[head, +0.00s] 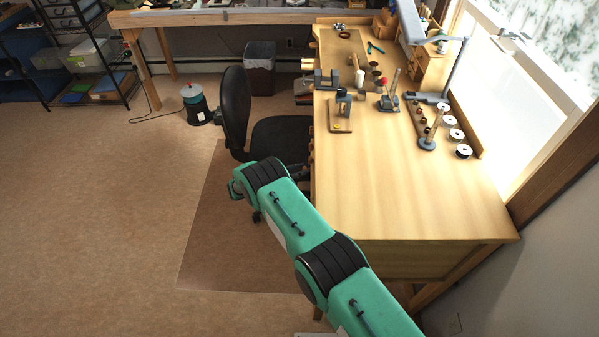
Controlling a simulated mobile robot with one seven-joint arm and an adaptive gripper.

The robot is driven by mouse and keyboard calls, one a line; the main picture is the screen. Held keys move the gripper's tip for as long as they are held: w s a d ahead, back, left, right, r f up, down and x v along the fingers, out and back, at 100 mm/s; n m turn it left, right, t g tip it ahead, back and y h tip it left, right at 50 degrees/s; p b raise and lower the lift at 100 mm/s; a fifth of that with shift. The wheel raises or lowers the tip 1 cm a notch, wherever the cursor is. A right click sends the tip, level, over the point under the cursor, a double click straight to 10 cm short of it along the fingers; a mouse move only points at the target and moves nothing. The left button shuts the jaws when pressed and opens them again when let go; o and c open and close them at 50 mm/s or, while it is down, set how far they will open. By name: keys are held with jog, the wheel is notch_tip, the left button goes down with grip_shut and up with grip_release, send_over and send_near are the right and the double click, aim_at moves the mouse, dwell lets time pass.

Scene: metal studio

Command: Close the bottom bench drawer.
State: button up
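The wooden workbench (440,195) stands on the right, with its long front edge facing left toward the chair. Its front face is seen almost edge-on from above and is partly covered by my green arm, so the bottom drawer cannot be made out. I cannot tell how far the drawer is open. My arm reaches from the lower right up and left, across the bench's near front corner. Its visible far end is a joint beside the chair, left of the bench front. My gripper does not show.
A black office chair (236,110) stands close against the bench front, on a brown floor mat (225,225). Tools, spools and a lamp (455,70) stand on the bench top. A green-black canister (195,103) and a bin (259,72) stand behind. The floor at left is clear.

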jog(key=shift+d, duration=0.1)
grip_shut()
jog(key=shift+d, duration=1.3)
jog(key=o, duration=1)
grip_release()
jog(key=shift+d, duration=0.1)
jog(key=shift+o, duration=0.4)
jog(key=shift+a, duration=0.25)
jog(key=v, duration=1.1)
jog(key=shift+s+a, duration=0.15)
jog(key=shift+a, duration=0.2)
